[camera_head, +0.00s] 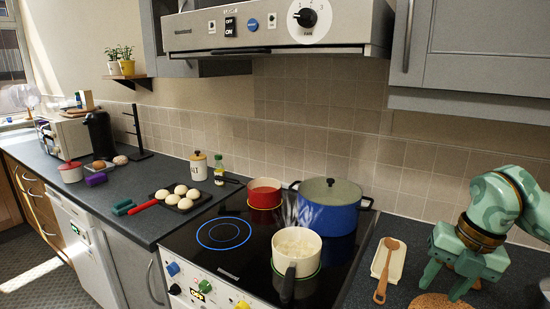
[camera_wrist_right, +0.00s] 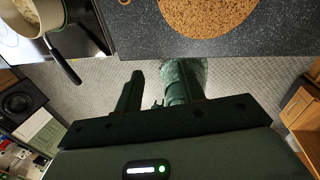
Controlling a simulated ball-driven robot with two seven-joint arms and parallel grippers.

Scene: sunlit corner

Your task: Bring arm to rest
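My right gripper (camera_head: 442,288) hangs with its fingers down over the right counter, beside the spoon rest and close to the round cork mat (camera_head: 443,302). Its two green fingers are apart with nothing between them. In the right wrist view the gripper (camera_wrist_right: 160,80) also shows spread, empty fingers. The cork mat (camera_wrist_right: 215,12) lies on the dark counter at the top of that view. My left gripper is in neither view.
A wooden spoon (camera_head: 384,268) lies on a cream rest (camera_head: 396,262) left of the gripper. The cooktop holds a cream saucepan (camera_head: 289,268), a blue pot (camera_head: 325,218) and a red pot (camera_head: 264,199). A grey cabinet (camera_head: 480,50) hangs above the counter.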

